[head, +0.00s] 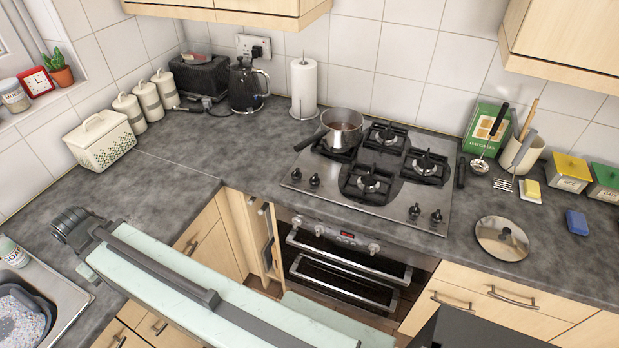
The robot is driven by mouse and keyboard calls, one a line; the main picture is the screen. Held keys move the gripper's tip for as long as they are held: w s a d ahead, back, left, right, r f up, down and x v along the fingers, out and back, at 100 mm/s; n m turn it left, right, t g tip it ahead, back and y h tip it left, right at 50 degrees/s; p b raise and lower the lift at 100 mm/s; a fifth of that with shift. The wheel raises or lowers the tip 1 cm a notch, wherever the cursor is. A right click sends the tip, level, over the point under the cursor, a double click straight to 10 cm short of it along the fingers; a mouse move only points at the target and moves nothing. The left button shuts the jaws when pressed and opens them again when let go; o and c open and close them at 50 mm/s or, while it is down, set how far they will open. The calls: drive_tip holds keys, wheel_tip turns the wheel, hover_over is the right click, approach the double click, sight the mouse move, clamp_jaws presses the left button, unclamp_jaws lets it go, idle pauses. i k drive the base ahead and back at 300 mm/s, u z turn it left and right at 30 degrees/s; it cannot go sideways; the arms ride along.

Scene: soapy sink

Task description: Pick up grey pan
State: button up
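A grey metal saucepan (343,127) stands upright on the back left burner of the hob (310,184). Its dark handle points left and a little toward the front. Its inside looks brownish, and I cannot tell what is in it. My pale green arm crosses the lower left of the head view, well in front of the pan and apart from it. I see no gripper fingers, so the state of my gripper does not show.
A round lid (502,239) lies on the right counter. A paper towel roll (304,88) and black kettle (244,87) stand left of the pan. Utensils in a white pot (523,152) stand at the right. The sink (62,285) holds dishes. Wall cupboards hang above.

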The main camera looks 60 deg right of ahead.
sight(334, 134)
drive_tip(key=z, duration=1.85)
drive_tip(key=k, duration=0.4)
drive_tip(key=z, duration=0.05)
